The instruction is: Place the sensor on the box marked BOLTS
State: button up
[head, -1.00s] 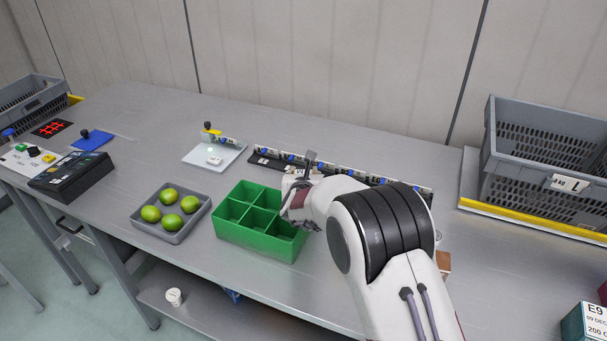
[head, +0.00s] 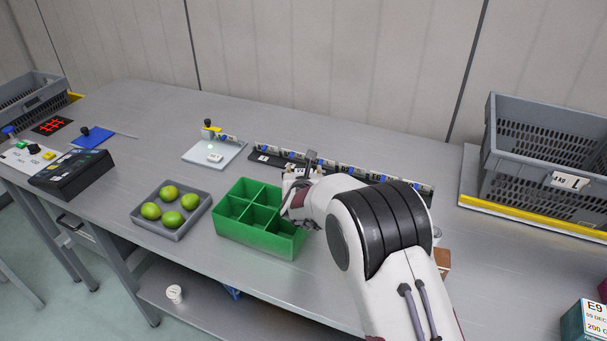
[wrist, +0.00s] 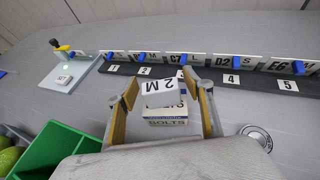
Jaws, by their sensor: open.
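In the wrist view the box marked BOLTS (wrist: 167,122) stands between the fingers of my gripper (wrist: 165,100), partly hidden by the gripper body. A small white piece with black characters (wrist: 163,87) shows tilted at the top of the box, between the open fingers. It may be the sensor; I cannot tell whether it rests on the box. The fingers, with tan inner pads, stand apart on either side. In the head view my gripper (head: 309,165) is right of the green divided bin, and my arm hides the box.
A black rack (wrist: 204,79) with numbered places and blue-clipped pieces lies behind the box. The green bin (head: 258,221) stands left, beside a grey tray (head: 171,232) of limes. A round metal piece (wrist: 257,135) lies right. A grey crate (head: 541,155) stands far right.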

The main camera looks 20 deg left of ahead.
jog(key=shift+s+r, duration=0.1)
jog(key=shift+r, duration=0.05)
jog(key=shift+v, duration=0.75)
jog(key=v, duration=1)
jog(key=shift+d, duration=0.15)
jog(key=shift+s, duration=0.1)
jog(key=s+d+r+n+g, duration=0.1)
jog(key=s+d+r+n, duration=0.2)
jog(key=d+r+n, duration=0.35)
jog(key=s+d+r+n+g, duration=0.1)
jog(key=s+d+r+n, duration=0.25)
jog(key=d, duration=0.55)
jog(key=s+d+r+n+g, duration=0.1)
jog(key=s+d+r+n, duration=0.1)
jog(key=d+r+n, duration=0.35)
jog(key=s+d+f+n+g+h, duration=0.1)
jog(key=s+d+n+g+h, duration=0.1)
jog(key=s+d+n, duration=0.6)
jog(key=s+d+f+n+g+h, duration=0.1)
jog(key=s+d+n, duration=0.7)
jog(key=s+d, duration=0.8)
jog(key=shift+s+f+g+h, duration=0.4)
jog(key=shift+s+f+h, duration=0.25)
jog(key=shift+s+h, duration=0.45)
